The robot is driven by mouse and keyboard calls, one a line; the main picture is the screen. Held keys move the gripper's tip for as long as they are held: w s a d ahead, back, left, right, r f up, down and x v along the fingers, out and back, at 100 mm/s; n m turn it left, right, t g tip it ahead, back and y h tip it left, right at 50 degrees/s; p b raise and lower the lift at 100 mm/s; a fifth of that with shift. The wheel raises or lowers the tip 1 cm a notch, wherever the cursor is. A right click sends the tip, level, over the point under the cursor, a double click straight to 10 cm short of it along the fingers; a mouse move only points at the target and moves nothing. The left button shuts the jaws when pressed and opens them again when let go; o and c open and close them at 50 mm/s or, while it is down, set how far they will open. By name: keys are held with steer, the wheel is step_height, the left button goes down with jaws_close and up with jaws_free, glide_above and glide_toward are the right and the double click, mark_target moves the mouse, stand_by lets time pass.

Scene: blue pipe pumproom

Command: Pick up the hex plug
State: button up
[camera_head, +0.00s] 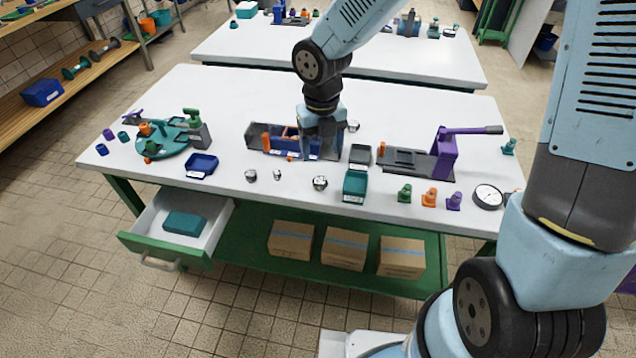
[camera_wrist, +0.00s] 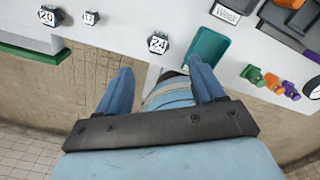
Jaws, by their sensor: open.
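Three small dark hex pieces with white number faces lie near the front edge of the white bench; I cannot tell which is the hex plug. The one marked 24 (camera_head: 320,183) is the rightmost and also shows in the wrist view (camera_wrist: 158,43), beyond my fingertips. The one marked 20 (camera_head: 251,175) is at the left; the smallest (camera_head: 277,175) sits between them. My gripper (camera_wrist: 163,76) is open, with nothing between its blue fingers. In the head view my gripper (camera_head: 322,150) is above the bench, behind the 24 piece, overlapping an organizer.
A teal bin (camera_head: 355,185) stands just right of the 24 piece. A blue tray (camera_head: 201,165) is to the left. The organizer (camera_head: 265,140) is behind. A purple lever press (camera_head: 446,150) and several coloured plugs are at the right. An open drawer (camera_head: 165,250) juts out below.

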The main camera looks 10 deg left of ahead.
mark_target(320, 180)
steer(key=shift+s+a+f, duration=0.1)
steer(key=shift+f, duration=2.55)
steer(key=shift+s+f, duration=0.1)
steer(key=shift+f, duration=2.5)
steer(key=c, duration=1.3)
steer(key=shift+o, duration=0.2)
steer(key=shift+r, duration=0.15)
steer(key=shift+r, duration=0.25)
step_height(320, 180, up, 2)
steer(key=shift+r, duration=0.1)
steer(key=s+d+r, duration=0.6)
steer(key=s+r, duration=0.4)
steer(key=s, duration=0.2)
steer(key=shift+s, duration=0.3)
